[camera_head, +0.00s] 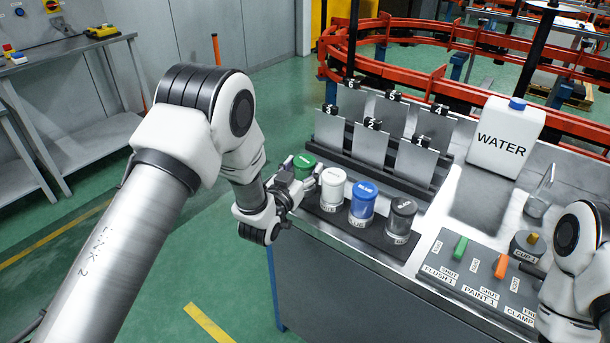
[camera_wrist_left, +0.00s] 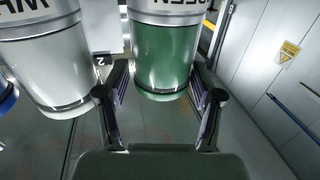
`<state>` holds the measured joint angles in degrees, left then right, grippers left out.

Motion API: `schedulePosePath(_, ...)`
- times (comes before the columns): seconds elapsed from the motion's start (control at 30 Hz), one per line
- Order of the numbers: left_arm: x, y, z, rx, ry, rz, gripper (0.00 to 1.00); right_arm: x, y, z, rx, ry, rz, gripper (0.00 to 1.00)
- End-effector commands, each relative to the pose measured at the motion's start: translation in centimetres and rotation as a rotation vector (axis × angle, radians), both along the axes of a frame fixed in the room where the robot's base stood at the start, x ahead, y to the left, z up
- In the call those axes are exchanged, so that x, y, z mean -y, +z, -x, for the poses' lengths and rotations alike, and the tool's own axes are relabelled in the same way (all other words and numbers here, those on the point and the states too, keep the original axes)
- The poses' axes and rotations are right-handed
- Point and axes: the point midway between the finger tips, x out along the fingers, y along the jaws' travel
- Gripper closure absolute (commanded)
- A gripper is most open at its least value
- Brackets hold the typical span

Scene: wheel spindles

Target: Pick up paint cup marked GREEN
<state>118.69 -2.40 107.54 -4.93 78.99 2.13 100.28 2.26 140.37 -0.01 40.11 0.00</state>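The green paint cup (camera_head: 304,161) stands at the left end of a row of cups on a dark strip of the bench. In the left wrist view the green cup (camera_wrist_left: 163,58) sits between my fingers, with its label upside down and partly cut off. My left gripper (camera_head: 299,182) is at the cup, coming from the left front. In the wrist view my left gripper (camera_wrist_left: 160,95) has its fingers apart, one on each side of the cup. Firm contact does not show. My right arm is at the lower right; its fingers cannot be made out.
The white cup (camera_head: 332,187) stands close beside the green one, also in the wrist view (camera_wrist_left: 48,65). The blue cup (camera_head: 362,203) and dark cup (camera_head: 401,220) follow. Numbered grey panels (camera_head: 371,146) stand behind. A water container (camera_head: 505,138) and control panel (camera_head: 480,272) are at right.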

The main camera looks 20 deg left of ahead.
Motion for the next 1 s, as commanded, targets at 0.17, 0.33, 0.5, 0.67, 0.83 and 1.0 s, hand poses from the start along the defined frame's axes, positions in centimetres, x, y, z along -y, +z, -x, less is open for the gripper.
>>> schedulePosePath(0.17, 0.0, 0.0, 0.0, 0.0, -0.001, -0.001, 0.48, 0.0, -0.1, 0.0, 0.0, 0.0, 0.0, 0.6)
schedulePosePath(0.33, 0.0, 0.0, 0.0, 0.002, -0.001, -0.001, 0.89, 0.0, -0.1, 0.0, 0.0, -0.001, 0.0, 0.6)
schedulePosePath(0.5, 0.0, 0.0, 0.0, 0.002, 0.0, -0.001, 0.89, 0.0, -0.1, 0.0, 0.0, 0.0, 0.0, 0.6)
schedulePosePath(0.67, 0.0, 0.6, 0.0, 0.004, 0.0, -0.001, 0.89, 0.0, -0.2, 0.0, 0.0, -0.001, 0.0, 0.6)
schedulePosePath(0.83, 0.0, 2.4, 0.0, 0.004, 0.0, -0.001, 0.89, 0.0, -0.6, 0.0, 0.0, 0.0, 0.0, 0.6)
schedulePosePath(1.0, 0.4, 3.5, 1.9, -0.001, -0.001, -0.001, 0.89, 0.0, -1.1, 0.0, 0.0, 0.0, 0.0, 0.6)
